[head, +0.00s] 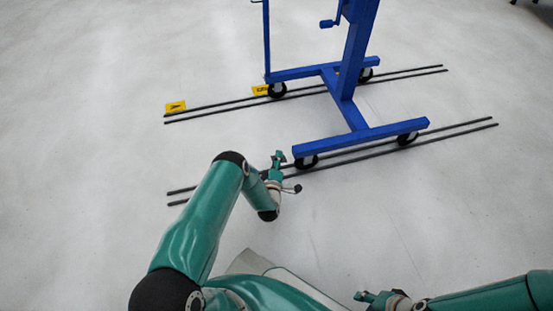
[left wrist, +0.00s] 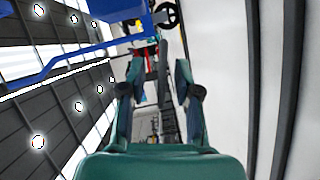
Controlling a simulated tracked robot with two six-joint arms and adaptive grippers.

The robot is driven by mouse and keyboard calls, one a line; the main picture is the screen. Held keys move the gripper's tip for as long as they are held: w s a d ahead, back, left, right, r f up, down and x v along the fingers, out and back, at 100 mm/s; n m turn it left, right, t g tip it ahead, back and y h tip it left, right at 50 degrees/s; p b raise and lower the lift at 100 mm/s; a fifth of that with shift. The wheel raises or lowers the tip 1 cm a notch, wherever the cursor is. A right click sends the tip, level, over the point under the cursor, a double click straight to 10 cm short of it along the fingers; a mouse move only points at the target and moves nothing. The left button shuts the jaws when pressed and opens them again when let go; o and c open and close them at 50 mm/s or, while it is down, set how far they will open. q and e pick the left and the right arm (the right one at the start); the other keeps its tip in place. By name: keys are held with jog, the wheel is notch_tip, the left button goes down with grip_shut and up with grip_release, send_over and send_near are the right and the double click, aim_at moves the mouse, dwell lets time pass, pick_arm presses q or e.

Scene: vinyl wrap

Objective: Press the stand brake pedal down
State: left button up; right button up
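The blue wheeled stand (head: 330,134) rests on dark floor rails, its front-left caster (head: 305,162) just right of my left gripper. I cannot make out a brake pedal clearly in the head view. My left gripper (head: 278,166) is low near the rails, beside that caster and apparently apart from it. In the left wrist view my left gripper (left wrist: 156,75) has its fingers spread with nothing held between them. Blue stand parts (left wrist: 95,52) and a caster (left wrist: 167,15) lie beyond the fingertips. My right gripper (head: 376,297) is at the bottom edge, away from the stand; its fingers are unclear.
Front rails (head: 450,134) and back rails (head: 220,106) run across the floor under the stand. Yellow markers (head: 176,106) (head: 261,90) sit by the back rails. The pale floor (head: 90,120) to the left is clear.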

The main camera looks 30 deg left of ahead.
pick_arm(q)
jog(key=shift+s+a, duration=0.25)
jog(key=shift+a, duration=0.15)
jog(key=shift+s+a, duration=0.1)
jog(key=shift+a, duration=0.05)
grip_shut()
jog(key=shift+d, duration=0.4)
jog(key=shift+a+f, duration=0.15)
jog(key=shift+a, duration=0.2)
jog(key=shift+s+a+f+n+t, duration=0.1)
jog(key=shift+f+n+t, duration=0.25)
jog(key=shift+n, duration=0.4)
jog(key=shift+a+f+n+t, duration=0.1)
jog(key=shift+f+n+t, duration=0.25)
jog(key=shift+n, duration=0.4)
jog(key=shift+f+n+t+y, duration=0.2)
jog(key=shift+f+n+y, duration=0.15)
jog(key=shift+n, duration=0.4)
jog(key=shift+f+n+t+y, duration=0.25)
jog(key=shift+n+y, duration=0.1)
jog(key=shift+n, duration=0.4)
